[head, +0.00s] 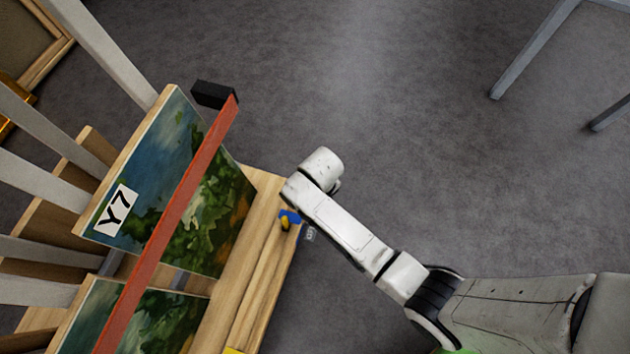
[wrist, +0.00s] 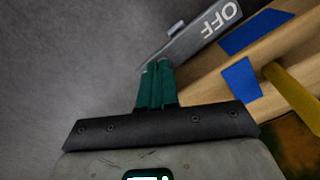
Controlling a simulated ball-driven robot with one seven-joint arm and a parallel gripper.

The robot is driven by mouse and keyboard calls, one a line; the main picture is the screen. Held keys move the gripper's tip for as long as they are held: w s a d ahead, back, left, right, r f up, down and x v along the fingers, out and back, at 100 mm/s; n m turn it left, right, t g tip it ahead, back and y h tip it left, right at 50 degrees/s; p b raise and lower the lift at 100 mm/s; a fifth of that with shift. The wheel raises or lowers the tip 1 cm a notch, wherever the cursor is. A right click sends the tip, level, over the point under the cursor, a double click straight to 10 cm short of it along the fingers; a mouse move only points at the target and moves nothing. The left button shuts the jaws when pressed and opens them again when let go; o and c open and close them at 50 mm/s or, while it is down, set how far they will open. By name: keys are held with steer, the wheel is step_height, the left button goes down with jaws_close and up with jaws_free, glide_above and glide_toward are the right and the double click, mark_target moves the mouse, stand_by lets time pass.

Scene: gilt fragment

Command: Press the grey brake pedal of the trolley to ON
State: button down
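The grey pedal (wrist: 190,40) shows in the wrist view as a bar beside the wooden trolley edge, with white letters OFF upside down on it. In the head view a small grey piece (head: 310,234), probably the pedal, sticks out past the trolley's wooden base (head: 257,270). My gripper (wrist: 158,66) has teal fingers pressed together with nothing between them. Its tips overlap the pedal's lower left end in the wrist view; I cannot tell whether they touch it. In the head view my arm hides the gripper.
Blue patches (wrist: 240,78) and a yellow bar (wrist: 291,84) are on the trolley beside the pedal. Paintings (head: 190,190), one labelled Y7, lean on the trolley behind a red strap (head: 180,205). Grey table legs (head: 530,50) stand at upper right. The floor between is clear.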

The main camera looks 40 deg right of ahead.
steer(key=shift+f, duration=0.4)
steer(key=shift+r, duration=0.1)
step_height(320, 180, up, 7)
steer(key=p, duration=0.7)
steer(key=shift+p, duration=0.4)
stand_by(0.5)
steer(key=shift+s+d, duration=0.15)
steer(key=shift+d, duration=0.05)
steer(key=s+d+r+m+t, duration=0.1)
steer(key=s+d+r, duration=0.3)
steer(key=s+r, duration=0.45)
steer(key=s+d+r+m, duration=0.1)
steer(key=s+d+r, duration=0.2)
steer(key=s+r, duration=0.55)
step_height(320, 180, up, 30)
steer(key=p, duration=2.9)
steer(key=shift+w+d+p, duration=0.2)
steer(key=shift+w+p, duration=0.1)
steer(key=shift+w, duration=0.1)
